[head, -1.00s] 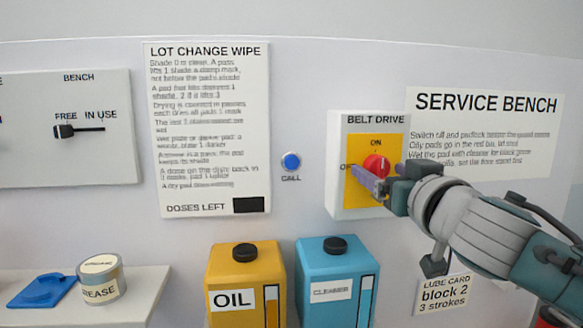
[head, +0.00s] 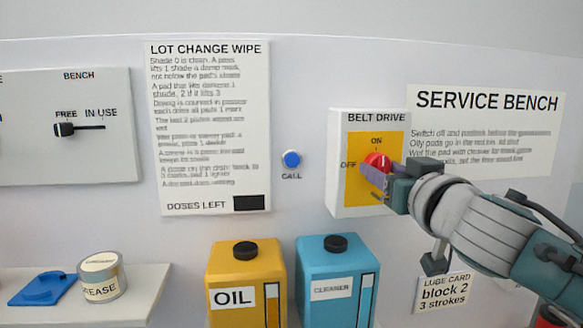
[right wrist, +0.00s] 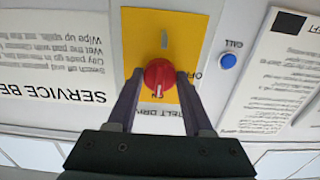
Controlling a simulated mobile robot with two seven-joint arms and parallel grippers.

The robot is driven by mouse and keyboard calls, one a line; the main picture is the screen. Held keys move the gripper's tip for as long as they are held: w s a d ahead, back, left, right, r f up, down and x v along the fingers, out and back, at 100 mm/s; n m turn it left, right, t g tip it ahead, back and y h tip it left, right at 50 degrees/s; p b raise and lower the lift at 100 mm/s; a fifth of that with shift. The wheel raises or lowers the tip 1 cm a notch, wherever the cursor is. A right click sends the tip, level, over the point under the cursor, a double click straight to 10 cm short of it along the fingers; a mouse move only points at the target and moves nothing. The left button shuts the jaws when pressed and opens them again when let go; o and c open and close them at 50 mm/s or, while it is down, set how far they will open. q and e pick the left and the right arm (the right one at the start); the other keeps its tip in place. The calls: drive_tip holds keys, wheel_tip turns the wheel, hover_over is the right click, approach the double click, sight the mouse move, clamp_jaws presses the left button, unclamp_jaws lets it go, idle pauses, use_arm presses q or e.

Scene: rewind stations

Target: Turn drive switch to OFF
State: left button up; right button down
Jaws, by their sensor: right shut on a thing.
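The drive switch is a red round knob (head: 376,160) on the yellow plate (head: 355,190) of the white BELT DRIVE box (head: 338,140). ON is printed above the knob and OFF to its left. In the right wrist view, which is upside down, the knob (right wrist: 159,74) has a white mark pointing toward the ON label. My right gripper (head: 378,172) is at the knob, and its fingers (right wrist: 158,85) are shut on the knob's two sides. The near finger covers the knob's lower part in the head view. My left gripper is not in view.
A blue CALL button (head: 291,159) is left of the box. Below stand a yellow OIL container (head: 240,275) and a blue CLEANER container (head: 322,262). A grease tin (head: 102,277) sits on the left shelf. A lube card (head: 444,292) hangs below my right arm.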

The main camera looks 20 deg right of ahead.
drive_tip(key=shift+n, duration=0.5)
drive_tip(key=n, duration=0.3)
drive_tip(key=shift+n, duration=0.4)
drive_tip(key=n, duration=0.4)
drive_tip(key=shift+r+n, duration=0.1)
drive_tip(key=shift+n, duration=0.2)
drive_tip(key=n, duration=0.4)
drive_tip(key=shift+d, duration=0.1)
drive_tip(key=shift+n+p, duration=0.5)
drive_tip(key=shift+n, duration=2)
drive_tip(key=shift+c, duration=1.5)
unclamp_jaws()
